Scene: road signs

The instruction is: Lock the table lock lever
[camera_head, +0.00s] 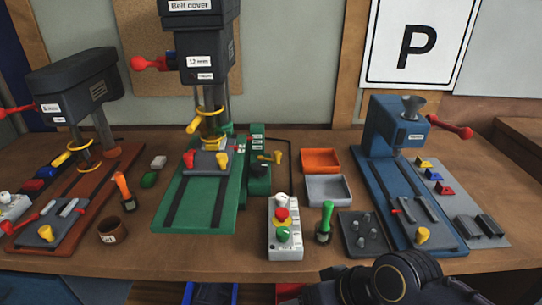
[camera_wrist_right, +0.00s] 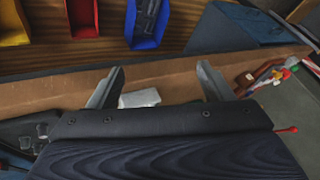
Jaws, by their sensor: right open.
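A green drill press (camera_head: 172,205) stands at the middle of the bench. Its small grey table (camera_head: 208,162) carries a red-tipped lever (camera_head: 189,158) at the left and a yellow-tipped lever (camera_head: 222,160) at the right. A separate yellow-tipped lever (camera_head: 277,157) sticks out right of the green column. I cannot tell which one is the table lock lever; no label there is readable. My right gripper (camera_wrist_right: 159,86) is open, its two fingers apart with nothing between them. In the head view only my dark right arm shows at the bottom edge. My left gripper is not in view.
A blue machine (camera_head: 397,128) stands at the right and a red-based drill press (camera_head: 72,80) at the left. A button box (camera_head: 284,228), a green-handled tool (camera_head: 325,220) and a dark tray (camera_head: 361,236) line the bench front. Orange (camera_head: 320,158) and grey (camera_head: 327,188) bins lie behind.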

